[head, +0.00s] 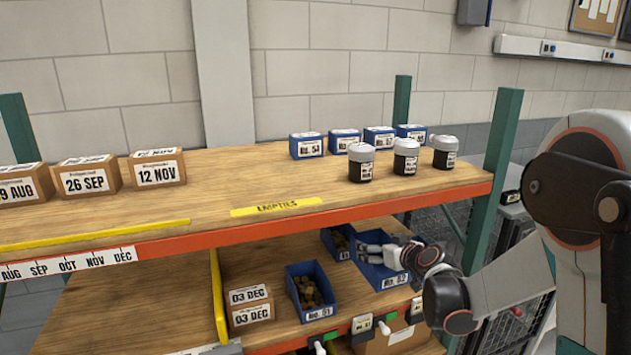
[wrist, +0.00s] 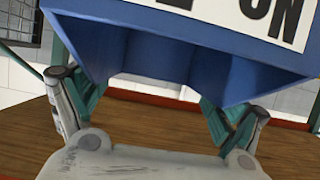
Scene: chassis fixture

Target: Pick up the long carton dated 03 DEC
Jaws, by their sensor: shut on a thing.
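The carton dated 03 DEC (head: 251,306) is a brown box with date labels on its top and front. It stands on the lower shelf, left of the blue bin No. 51 (head: 313,314), and nothing holds it. My gripper (head: 376,250) is to its right, at another blue bin (head: 397,283) whose label seems to read No. 52. In the wrist view the gripper (wrist: 152,100) has its fingers on either side of a blue bin (wrist: 170,28) with a white label, and is shut on it. Whether that bin is off the shelf I cannot tell.
Bin No. 51 holds brown pieces. A yellow divider (head: 217,300) stands left of the carton. The orange-edged upper shelf (head: 330,218) overhangs, with dated cartons, small blue boxes and dark jars on it. The lower shelf left of the divider is bare.

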